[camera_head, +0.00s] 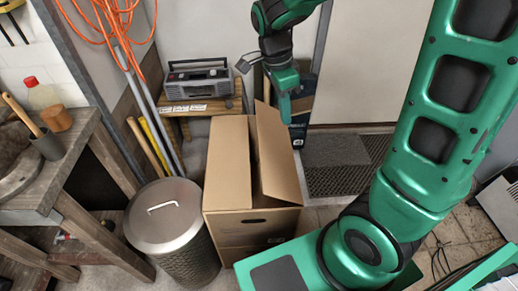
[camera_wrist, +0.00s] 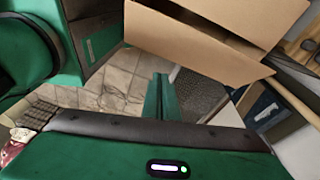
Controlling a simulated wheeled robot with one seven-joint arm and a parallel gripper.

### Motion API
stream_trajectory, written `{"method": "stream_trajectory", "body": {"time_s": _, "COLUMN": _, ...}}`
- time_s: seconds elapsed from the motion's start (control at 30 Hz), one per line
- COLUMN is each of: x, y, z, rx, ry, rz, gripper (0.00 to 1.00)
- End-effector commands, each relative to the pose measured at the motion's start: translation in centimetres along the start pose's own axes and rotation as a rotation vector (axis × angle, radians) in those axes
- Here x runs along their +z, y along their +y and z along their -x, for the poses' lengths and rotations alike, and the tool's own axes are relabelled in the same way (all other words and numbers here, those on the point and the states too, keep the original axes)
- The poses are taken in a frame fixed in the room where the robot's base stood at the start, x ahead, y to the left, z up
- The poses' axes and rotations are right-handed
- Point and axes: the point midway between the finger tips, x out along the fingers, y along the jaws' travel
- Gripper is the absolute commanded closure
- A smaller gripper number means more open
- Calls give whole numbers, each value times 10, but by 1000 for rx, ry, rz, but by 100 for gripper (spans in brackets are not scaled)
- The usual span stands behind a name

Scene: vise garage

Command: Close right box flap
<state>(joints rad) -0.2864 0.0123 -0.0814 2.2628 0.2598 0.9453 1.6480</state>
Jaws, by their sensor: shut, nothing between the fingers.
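The cardboard box (camera_head: 250,228) stands on the floor in the middle of the head view. Its left flap (camera_head: 229,160) lies flat over the top. Its right flap (camera_head: 279,155) is partly raised and slanted, with a dark gap between it and the left flap. My gripper (camera_head: 285,116) is shut and empty, pointing down behind the box near the right flap's far end. In the wrist view my gripper (camera_wrist: 160,84) shows as narrow green fingers. A large cardboard panel (camera_wrist: 195,45) is just beyond them; I cannot tell whether they touch.
A metal bin (camera_head: 168,215) stands close to the box's left. A radio (camera_head: 197,80) sits on a small wooden table behind it. A workbench (camera_head: 55,170) is at the far left. A dark floor mat (camera_head: 345,165) lies behind and right of the box.

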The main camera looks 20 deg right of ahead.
Motion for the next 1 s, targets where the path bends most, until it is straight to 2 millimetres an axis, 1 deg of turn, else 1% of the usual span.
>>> {"method": "stream_trajectory", "body": {"time_s": 0.03, "x": 16, "y": -7, "z": -3, "rx": 0, "ry": 10, "rz": -44, "gripper": 100}}
{"method": "stream_trajectory", "body": {"time_s": 0.1, "x": 33, "y": -14, "z": -5, "rx": -5, "ry": 19, "rz": -111, "gripper": 100}}
{"method": "stream_trajectory", "body": {"time_s": 0.2, "x": 50, "y": -21, "z": -8, "rx": -9, "ry": 27, "rz": -183, "gripper": 100}}
{"method": "stream_trajectory", "body": {"time_s": 0.3, "x": 60, "y": -24, "z": -10, "rx": -13, "ry": 31, "rz": -223, "gripper": 100}}
{"method": "stream_trajectory", "body": {"time_s": 0.47, "x": 62, "y": -25, "z": -20, "rx": -14, "ry": 33, "rz": -240, "gripper": 100}}
{"method": "stream_trajectory", "body": {"time_s": 0.57, "x": 62, "y": -24, "z": -34, "rx": -11, "ry": 34, "rz": -238, "gripper": 100}}
{"method": "stream_trajectory", "body": {"time_s": 1.0, "x": 59, "y": -25, "z": -115, "rx": -10, "ry": 33, "rz": -237, "gripper": 100}}
